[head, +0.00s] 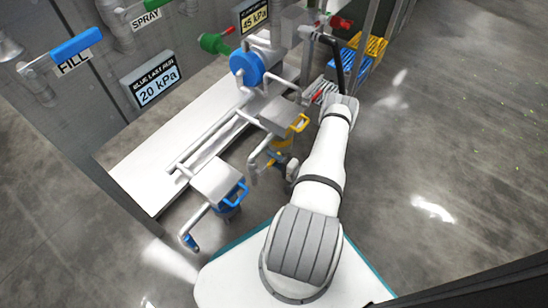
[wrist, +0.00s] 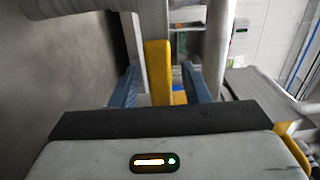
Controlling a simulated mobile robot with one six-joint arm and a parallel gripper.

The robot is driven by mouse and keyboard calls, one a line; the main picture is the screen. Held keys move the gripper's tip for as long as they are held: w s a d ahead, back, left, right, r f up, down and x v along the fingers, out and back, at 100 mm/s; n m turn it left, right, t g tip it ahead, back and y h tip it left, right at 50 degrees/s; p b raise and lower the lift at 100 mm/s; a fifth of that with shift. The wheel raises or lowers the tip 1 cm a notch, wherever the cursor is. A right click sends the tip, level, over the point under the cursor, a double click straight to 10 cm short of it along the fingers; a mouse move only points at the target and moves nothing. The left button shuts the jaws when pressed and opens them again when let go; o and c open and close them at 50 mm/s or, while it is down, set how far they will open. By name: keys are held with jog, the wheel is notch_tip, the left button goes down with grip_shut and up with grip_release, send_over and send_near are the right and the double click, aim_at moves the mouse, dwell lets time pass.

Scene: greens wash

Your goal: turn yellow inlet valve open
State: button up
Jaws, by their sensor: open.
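The yellow inlet valve's handle (wrist: 157,68) shows in the wrist view as an upright yellow bar in front of a grey pipe. My gripper (wrist: 161,76) is open, with one blue-grey finger on each side of the bar. A gap shows on each side, so the fingers do not appear to be shut on it. In the head view my gripper (head: 277,163) is low beside the pipework, below a grey block with a yellow loop handle (head: 300,122). The yellow valve handle is mostly hidden there by the gripper and pipes.
A grey block with a blue loop handle (head: 235,193) stands to the left. Blue and yellow crates (head: 352,62) stand at the back right. Open floor lies to the right.

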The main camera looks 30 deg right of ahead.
jog(key=shift+d, duration=0.1)
jog(key=shift+c, duration=0.3)
jog(key=shift+s+d, duration=0.1)
grip_shut()
